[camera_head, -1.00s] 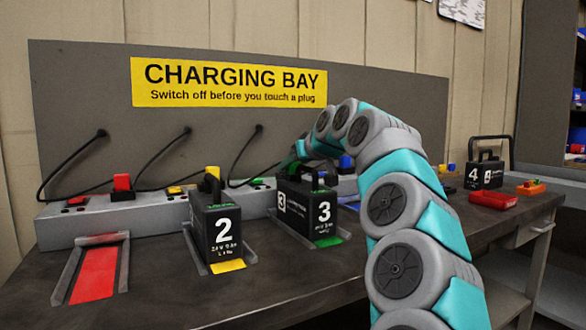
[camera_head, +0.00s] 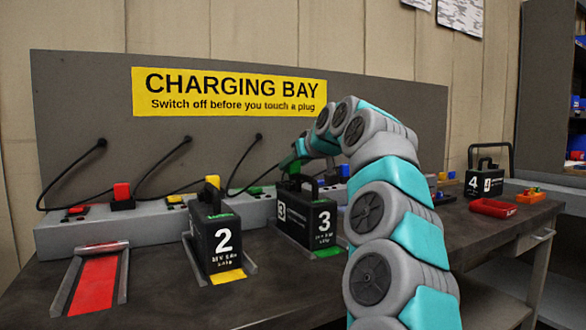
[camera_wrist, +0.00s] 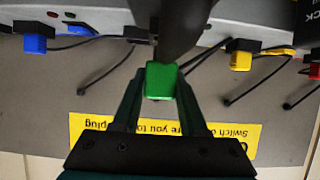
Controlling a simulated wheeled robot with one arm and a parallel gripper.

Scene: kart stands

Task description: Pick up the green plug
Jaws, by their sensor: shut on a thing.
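The green plug (camera_wrist: 160,80) is between the two fingers of my gripper (camera_wrist: 160,88) in the wrist view, with a finger against each side. My gripper is shut on it. In the head view my gripper (camera_head: 292,160) is at the charging strip (camera_head: 150,212), just behind and above the black battery 3 (camera_head: 300,215). The plug is too small and covered there to make out clearly. A large dark shape (camera_wrist: 188,25) covers the area beyond the plug in the wrist view, so I cannot tell whether the plug is clear of its socket.
Battery 2 (camera_head: 213,235) stands left of battery 3, by an empty red bay (camera_head: 95,285). Red (camera_head: 122,191) and yellow (camera_head: 213,181) plugs sit along the strip. Battery 4 (camera_head: 486,182) and a red tray (camera_head: 493,207) are at the right. Cables hang from the backboard.

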